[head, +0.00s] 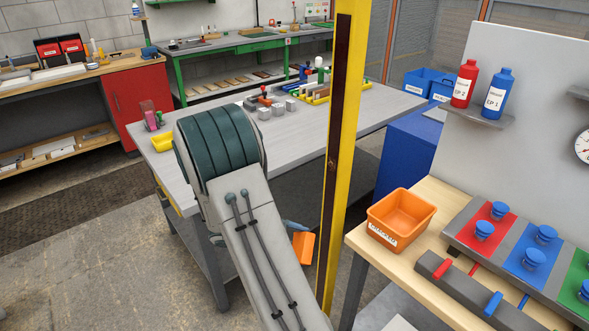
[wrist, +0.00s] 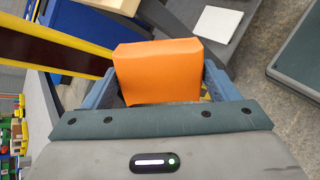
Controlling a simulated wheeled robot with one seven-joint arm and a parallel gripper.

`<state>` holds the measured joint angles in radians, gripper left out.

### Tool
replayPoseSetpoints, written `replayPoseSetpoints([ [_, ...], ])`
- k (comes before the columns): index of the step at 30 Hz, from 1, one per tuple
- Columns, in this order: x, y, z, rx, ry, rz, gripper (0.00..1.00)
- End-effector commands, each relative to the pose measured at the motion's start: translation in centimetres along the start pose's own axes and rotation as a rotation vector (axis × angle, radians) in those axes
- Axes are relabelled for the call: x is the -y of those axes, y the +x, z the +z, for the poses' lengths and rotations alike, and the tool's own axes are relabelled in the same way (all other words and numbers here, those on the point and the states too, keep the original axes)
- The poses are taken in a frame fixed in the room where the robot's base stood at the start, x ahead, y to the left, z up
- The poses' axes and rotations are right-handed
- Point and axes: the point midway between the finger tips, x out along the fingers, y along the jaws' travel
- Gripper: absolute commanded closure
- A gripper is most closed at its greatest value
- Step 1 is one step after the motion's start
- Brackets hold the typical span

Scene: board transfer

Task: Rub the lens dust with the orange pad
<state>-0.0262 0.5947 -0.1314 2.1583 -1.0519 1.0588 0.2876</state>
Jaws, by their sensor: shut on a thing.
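The orange pad (wrist: 157,72) is a block held between the two fingers of my gripper (wrist: 158,88) in the wrist view. The fingers press on its left and right sides. In the head view the pad (head: 303,247) shows in part beside my arm, left of the yellow post, with a bit of my gripper (head: 292,226) at its upper left. My arm hides the rest of the gripper. I cannot make out a lens or any dust on it in either view.
A yellow post (head: 340,150) stands close to the right of the pad. A grey table (head: 375,110) with small items lies behind my arm. At the right, a wooden bench (head: 435,195) carries an orange bin (head: 401,217) and coloured panels with blue knobs.

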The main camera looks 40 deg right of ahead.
Motion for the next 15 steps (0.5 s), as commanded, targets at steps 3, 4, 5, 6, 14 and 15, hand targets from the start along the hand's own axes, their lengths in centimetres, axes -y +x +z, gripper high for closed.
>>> replayPoseSetpoints([
  [3,-5.3,-1.6,2.8,0.104,-0.052,0.228,0.37],
  [4,-6.5,-2.0,3.3,0.123,-0.061,0.282,0.37],
  [5,-7.8,-2.5,3.7,0.137,-0.071,0.334,0.37],
  [6,-9.2,-3.2,4.2,0.151,-0.082,0.399,0.37],
  [14,-14.8,-7.2,5.3,0.159,-0.12,0.663,0.37],
  [15,-15.1,-7.5,5.4,0.158,-0.122,0.678,0.37],
])
